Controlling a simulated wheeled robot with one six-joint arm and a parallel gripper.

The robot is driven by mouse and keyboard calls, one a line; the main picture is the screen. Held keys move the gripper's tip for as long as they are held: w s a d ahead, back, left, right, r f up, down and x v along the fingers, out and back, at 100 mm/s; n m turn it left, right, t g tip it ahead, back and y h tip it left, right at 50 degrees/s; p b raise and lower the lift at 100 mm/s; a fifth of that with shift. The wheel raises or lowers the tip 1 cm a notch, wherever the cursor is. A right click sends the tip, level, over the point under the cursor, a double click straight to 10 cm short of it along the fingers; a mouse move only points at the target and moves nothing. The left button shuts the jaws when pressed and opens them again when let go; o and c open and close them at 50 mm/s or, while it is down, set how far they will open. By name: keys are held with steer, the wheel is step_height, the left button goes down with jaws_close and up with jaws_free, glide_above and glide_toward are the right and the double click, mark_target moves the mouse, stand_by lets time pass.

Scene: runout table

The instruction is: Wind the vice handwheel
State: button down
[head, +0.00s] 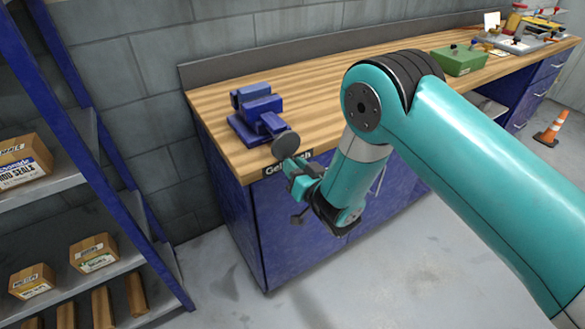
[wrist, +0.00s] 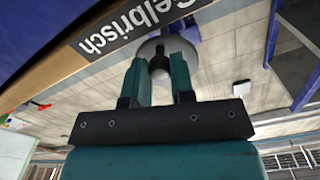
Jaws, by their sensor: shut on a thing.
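The blue vice (head: 256,108) is mounted on the wooden bench top, near its left end. Its grey round handwheel (head: 285,145) faces out over the front edge of the bench. In the wrist view the handwheel (wrist: 149,46) is a pale disc behind the fingertips. My gripper (head: 292,166) is at the handwheel, in front of the bench edge. In the wrist view its two teal fingers (wrist: 160,62) stand on either side of a dark round knob (wrist: 159,67) on the wheel, and they are shut on it. The far side of the wheel is hidden.
The bench top (head: 330,95) is clear around the vice. A green box (head: 458,60) and several small items stand farther right. A blue shelf rack with boxes (head: 93,253) is at the left. An orange cone (head: 552,128) stands on the floor at the far right.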

steer(key=n, duration=0.3)
steer(key=shift+w+d+n+p, duration=0.3)
steer(key=shift+d+n+p, duration=0.05)
steer(key=shift+n, duration=0.05)
steer(key=shift+d+r+n+p, duration=0.2)
steer(key=shift+n+p, duration=0.15)
steer(key=shift+n, duration=0.25)
steer(key=shift+w+d+n, duration=0.15)
steer(key=shift+w+n, duration=0.1)
steer(key=shift+n, duration=0.85)
steer(key=shift+w+d+r+n+p, duration=0.1)
steer(key=shift+d+r+n+p, duration=0.05)
steer(key=shift+n+p, duration=0.4)
steer(key=shift+d+r+n+p, duration=0.1)
steer(key=shift+n+p, duration=0.2)
steer(key=shift+n, duration=0.35)
steer(key=shift+w+d+n, duration=0.1)
steer(key=shift+n, duration=0.4)
